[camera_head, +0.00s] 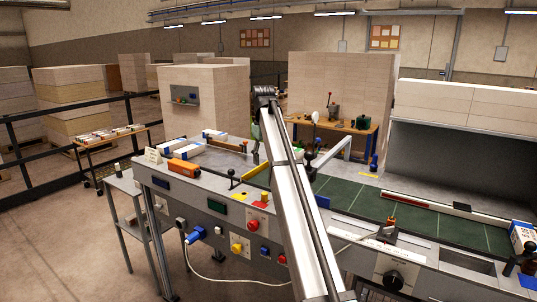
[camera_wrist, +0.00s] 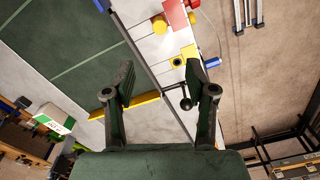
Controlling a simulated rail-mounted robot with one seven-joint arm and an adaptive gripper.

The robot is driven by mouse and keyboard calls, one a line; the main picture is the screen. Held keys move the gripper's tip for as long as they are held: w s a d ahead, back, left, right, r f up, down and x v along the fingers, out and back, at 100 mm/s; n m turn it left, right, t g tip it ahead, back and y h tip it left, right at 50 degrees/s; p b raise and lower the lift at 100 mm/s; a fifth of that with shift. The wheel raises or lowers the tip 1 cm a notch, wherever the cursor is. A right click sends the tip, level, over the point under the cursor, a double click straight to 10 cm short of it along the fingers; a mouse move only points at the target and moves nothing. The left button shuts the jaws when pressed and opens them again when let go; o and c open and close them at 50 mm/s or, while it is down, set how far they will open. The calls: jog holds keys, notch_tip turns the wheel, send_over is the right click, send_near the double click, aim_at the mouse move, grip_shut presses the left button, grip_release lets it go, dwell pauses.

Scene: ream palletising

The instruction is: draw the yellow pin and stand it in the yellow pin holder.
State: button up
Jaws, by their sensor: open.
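My gripper (camera_wrist: 168,88) is open, its two dark fingers wide apart with nothing between their tips. In the wrist view a yellow square plate with a dark round spot (camera_wrist: 180,62), which looks like the yellow pin holder, lies on the pale panel near the right finger. It also shows as a yellow patch in the head view (camera_head: 239,196). A rounded yellow piece (camera_wrist: 158,24), possibly the yellow pin, is beside a red plate (camera_wrist: 176,13). In the head view a yellow-topped piece (camera_head: 265,196) stands at the red plate (camera_head: 259,204). My arm hides much of the gripper there.
A lever with a black ball (camera_wrist: 185,103) stands close to the right finger. A yellow bar (camera_wrist: 146,98) lies by the left finger. The green table surface (camera_head: 355,196) is largely clear. White-and-blue reams (camera_head: 184,151) and an orange box (camera_head: 183,167) lie at the left.

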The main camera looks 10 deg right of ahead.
aim_at(264, 193)
notch_tip(264, 193, down, 15)
jog(key=p, duration=0.4)
jog(key=shift+f, duration=0.2)
grip_shut()
jog(key=shift+r+p, duration=0.2)
jog(key=shift+p, duration=0.15)
jog(key=shift+r+p, duration=1.2)
jog(key=shift+r, duration=1.4)
